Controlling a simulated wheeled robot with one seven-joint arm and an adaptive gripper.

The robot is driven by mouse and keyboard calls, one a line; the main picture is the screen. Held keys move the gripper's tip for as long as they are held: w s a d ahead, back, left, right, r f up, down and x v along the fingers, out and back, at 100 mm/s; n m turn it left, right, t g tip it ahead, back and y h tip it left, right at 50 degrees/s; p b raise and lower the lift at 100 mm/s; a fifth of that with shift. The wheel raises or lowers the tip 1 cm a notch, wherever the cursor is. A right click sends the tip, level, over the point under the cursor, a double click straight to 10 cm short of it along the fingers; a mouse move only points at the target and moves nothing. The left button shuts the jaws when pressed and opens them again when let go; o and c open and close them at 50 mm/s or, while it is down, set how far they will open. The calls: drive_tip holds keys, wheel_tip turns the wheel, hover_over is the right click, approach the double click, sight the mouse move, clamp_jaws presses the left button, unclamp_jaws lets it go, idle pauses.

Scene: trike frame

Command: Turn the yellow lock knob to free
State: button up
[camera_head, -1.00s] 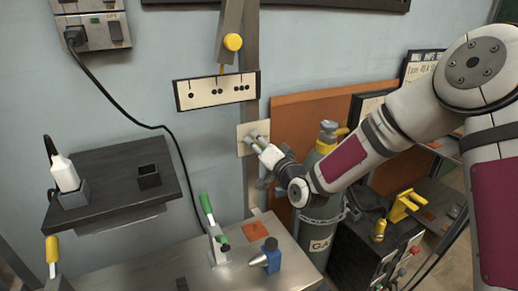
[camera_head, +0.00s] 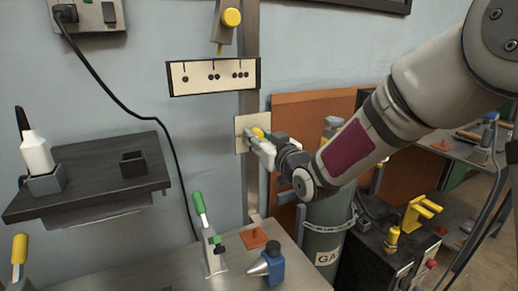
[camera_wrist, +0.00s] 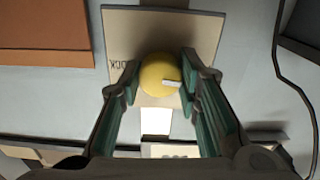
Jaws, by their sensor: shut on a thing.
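The yellow lock knob (camera_wrist: 158,75) sits on a cream plate (camera_wrist: 118,22) with lettering ending in "CK" at its left. A short white mark on the knob points to the right in the wrist view. My gripper (camera_wrist: 157,80) is shut on the knob, with one green-padded finger on each side. In the head view the knob (camera_head: 258,132) shows as a small yellow patch on the cream plate (camera_head: 240,143), partly hidden by my gripper (camera_head: 257,140).
Below are a green-handled clamp (camera_head: 206,235) and a blue tool (camera_head: 268,264) on a metal bench. A gas cylinder (camera_head: 322,240) stands close under my arm.

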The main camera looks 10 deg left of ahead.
drive_tip(key=shift+f+n+b, duration=0.2)
drive_tip(key=shift+n+b, duration=0.6)
drive_tip(key=o, duration=1.1)
drive_tip(key=shift+r, duration=0.1)
drive_tip(key=shift+o, duration=0.2)
drive_tip(key=v, duration=1.2)
